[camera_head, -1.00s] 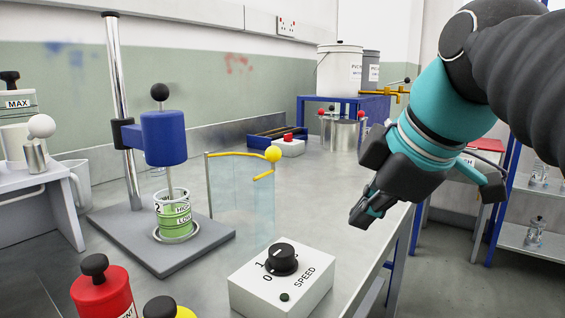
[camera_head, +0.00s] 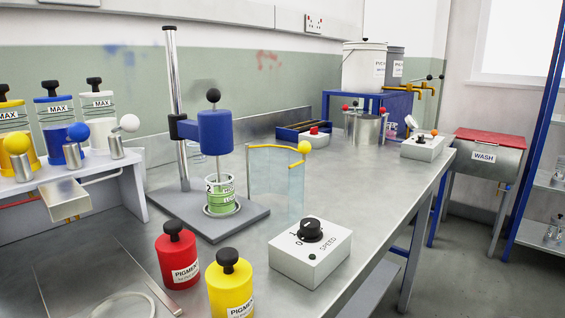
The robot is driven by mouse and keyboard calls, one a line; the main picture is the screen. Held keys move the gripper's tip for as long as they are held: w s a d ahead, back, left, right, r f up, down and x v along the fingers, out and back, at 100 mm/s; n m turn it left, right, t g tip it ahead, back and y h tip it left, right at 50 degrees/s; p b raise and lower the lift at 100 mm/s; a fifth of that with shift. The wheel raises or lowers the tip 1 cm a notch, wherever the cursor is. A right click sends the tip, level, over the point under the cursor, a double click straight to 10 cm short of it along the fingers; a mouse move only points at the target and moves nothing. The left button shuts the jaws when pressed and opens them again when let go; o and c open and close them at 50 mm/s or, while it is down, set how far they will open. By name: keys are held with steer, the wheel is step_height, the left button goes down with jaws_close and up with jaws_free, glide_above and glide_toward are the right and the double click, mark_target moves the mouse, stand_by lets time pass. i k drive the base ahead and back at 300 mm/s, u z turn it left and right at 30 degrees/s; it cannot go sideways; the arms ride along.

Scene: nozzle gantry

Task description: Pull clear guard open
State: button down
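The clear guard (camera_head: 277,188) is a pale blue, see-through curved panel with a yellow top rail. It stands on the bench at the right of the mixer stand (camera_head: 214,130). A yellow ball knob (camera_head: 304,148) sits at the right end of its rail. The panel's left edge is at an upright post, near the mixer's base plate. A cup of green liquid (camera_head: 222,196) stands on the base plate under the blue mixer head. The guard lies to the right of the cup. My gripper is not in view.
A white speed box (camera_head: 311,256) stands in front of the guard. Red (camera_head: 177,258) and yellow (camera_head: 231,285) pigment bottles stand at the front. Dispensers line the left shelf. The bench (camera_head: 372,190) right of the guard is clear up to its edge.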

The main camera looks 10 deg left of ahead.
mark_target(305, 147)
steer(key=k, duration=0.7)
steer(key=z, duration=1.25)
steer(key=i, duration=0.9)
steer(key=u, duration=2.05)
